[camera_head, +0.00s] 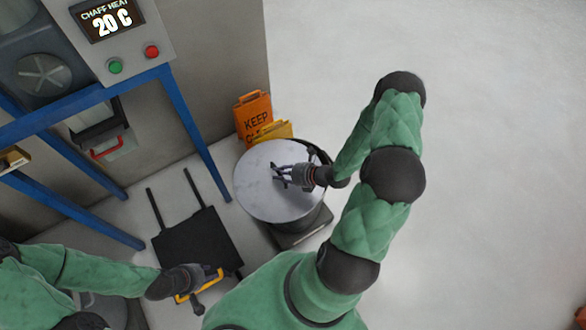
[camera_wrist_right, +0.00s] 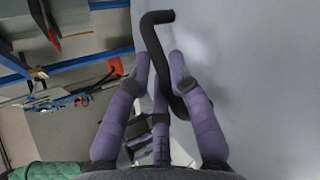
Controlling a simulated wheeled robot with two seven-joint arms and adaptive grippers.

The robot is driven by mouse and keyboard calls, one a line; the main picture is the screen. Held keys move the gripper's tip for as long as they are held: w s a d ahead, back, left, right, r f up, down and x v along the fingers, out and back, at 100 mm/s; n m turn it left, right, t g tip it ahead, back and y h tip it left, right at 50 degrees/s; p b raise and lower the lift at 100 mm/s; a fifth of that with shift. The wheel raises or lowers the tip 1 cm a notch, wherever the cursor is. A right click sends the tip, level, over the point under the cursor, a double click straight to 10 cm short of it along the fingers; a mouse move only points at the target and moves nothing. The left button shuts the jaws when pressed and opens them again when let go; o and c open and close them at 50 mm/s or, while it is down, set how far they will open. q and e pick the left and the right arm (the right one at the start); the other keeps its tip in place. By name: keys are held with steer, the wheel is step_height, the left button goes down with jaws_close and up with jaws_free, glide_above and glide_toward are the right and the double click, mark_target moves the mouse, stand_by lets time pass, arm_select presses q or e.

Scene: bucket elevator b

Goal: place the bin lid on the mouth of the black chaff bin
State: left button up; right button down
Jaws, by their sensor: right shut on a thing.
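The round grey bin lid (camera_head: 262,200) is over the black chaff bin (camera_head: 303,228) in the head view. The bin's dark side shows below and to the right of the lid; its mouth is mostly hidden. I cannot tell whether the lid touches the rim. My right gripper (camera_head: 283,176) is shut on the lid's handle. In the right wrist view the bent black handle (camera_wrist_right: 152,40) passes between my right gripper's fingers (camera_wrist_right: 162,75), with the lid's grey face (camera_wrist_right: 250,70) behind. My left gripper (camera_head: 208,277) is at the yellow handle (camera_head: 184,297) of a black flat frame; its grip is unclear.
The black flat frame (camera_head: 195,240) with two prongs lies left of the bin. Orange and yellow signs (camera_head: 253,115) stand behind the bin by the wall. A blue-legged machine (camera_head: 190,125) with a control panel (camera_head: 110,35) is at left.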

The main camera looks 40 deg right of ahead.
mark_target(292, 163)
steer(key=d+f, duration=0.1)
steer(key=w+d+f+b, duration=0.1)
steer(key=d, duration=0.1)
steer(key=w+d, duration=0.1)
steer(key=d, duration=0.1)
steer(key=shift+w+d+f, duration=0.15)
steer(key=shift+w+f, duration=0.1)
steer(key=shift+f, duration=0.15)
steer(key=d+f, duration=0.1)
steer(key=w+f+b, duration=0.1)
steer(key=d+f+b, duration=0.1)
steer(key=f, duration=0.1)
steer(key=shift+w+d, duration=0.2)
steer(key=shift+d, duration=0.15)
steer(key=shift+w+d+f, duration=0.2)
steer(key=shift+d+f, duration=0.25)
steer(key=shift+d, duration=0.05)
steer(key=shift+w+d+f+b, duration=0.1)
steer(key=shift+d+f+b, duration=0.1)
steer(key=shift+f+b, duration=0.15)
step_height(292, 163, down, 3)
steer(key=shift+b, duration=0.9)
steer(key=c, duration=1.1)
jaws_free()
steer(key=shift+c, duration=0.2)
